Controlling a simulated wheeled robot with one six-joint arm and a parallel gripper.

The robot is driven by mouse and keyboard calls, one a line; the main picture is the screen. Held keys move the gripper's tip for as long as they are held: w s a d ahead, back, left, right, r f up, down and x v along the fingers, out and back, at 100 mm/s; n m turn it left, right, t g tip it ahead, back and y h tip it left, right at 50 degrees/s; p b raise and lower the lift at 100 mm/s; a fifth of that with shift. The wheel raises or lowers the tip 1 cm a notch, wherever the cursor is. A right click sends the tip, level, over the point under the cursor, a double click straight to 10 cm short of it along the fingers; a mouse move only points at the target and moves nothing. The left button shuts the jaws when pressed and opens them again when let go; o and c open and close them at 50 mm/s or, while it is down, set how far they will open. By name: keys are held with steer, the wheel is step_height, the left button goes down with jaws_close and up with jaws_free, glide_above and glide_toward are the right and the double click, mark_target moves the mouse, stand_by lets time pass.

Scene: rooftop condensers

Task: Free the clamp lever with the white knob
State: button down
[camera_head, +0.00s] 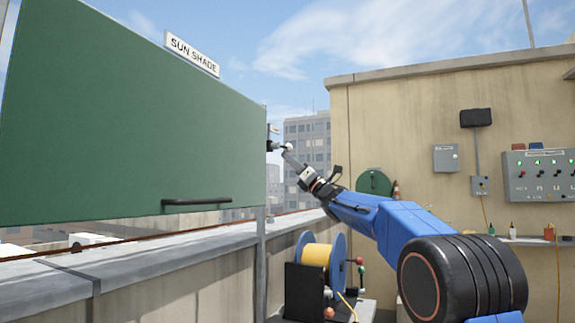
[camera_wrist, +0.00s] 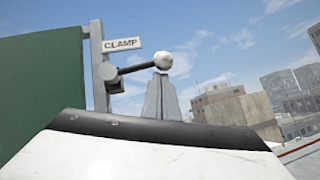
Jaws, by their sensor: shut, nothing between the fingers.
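The clamp lever (camera_wrist: 138,67) is a dark bar that runs right and slightly up from a pivot block on a grey post. The white knob (camera_wrist: 163,60) sits at its right end. The lever's sign (camera_wrist: 122,44) reads CLAMP. My gripper (camera_wrist: 161,78) is shut and empty. In the wrist view its fingertips line up just below the knob; I cannot tell whether they touch it.
The large green SUN SHADE panel (camera_head: 130,120) with a dark handle (camera_head: 197,201) fills the left. A cable reel (camera_head: 320,262) stands below my arm. A parapet (camera_head: 170,265) runs along the left. A wall with a control box (camera_head: 540,176) is at the right.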

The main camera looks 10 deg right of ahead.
mark_target(291, 149)
steer(key=r+n+g+y, duration=0.1)
steer(key=n+y, duration=0.1)
steer(key=n, duration=0.1)
steer(key=n+g+y, duration=0.1)
steer(key=n+g, duration=0.1)
steer(key=r+n+g+y, duration=0.1)
steer(key=n+g+y, duration=0.1)
steer(key=n, duration=0.1)
steer(key=shift+w+d+r+n+y, duration=0.3)
steer(key=shift+w+d, duration=0.05)
steer(key=shift+r+n+g, duration=0.3)
steer(key=shift+r, duration=0.3)
steer(key=shift+w+a+f, duration=0.2)
steer(key=shift+w+f, duration=0.05)
steer(key=shift+f, duration=0.25)
steer(key=s+d+f, duration=0.2)
steer(key=d+f, duration=0.3)
steer(key=f, duration=0.4)
steer(key=shift+s+d, duration=0.25)
steer(key=shift+d, duration=0.1)
steer(key=shift+f, duration=0.1)
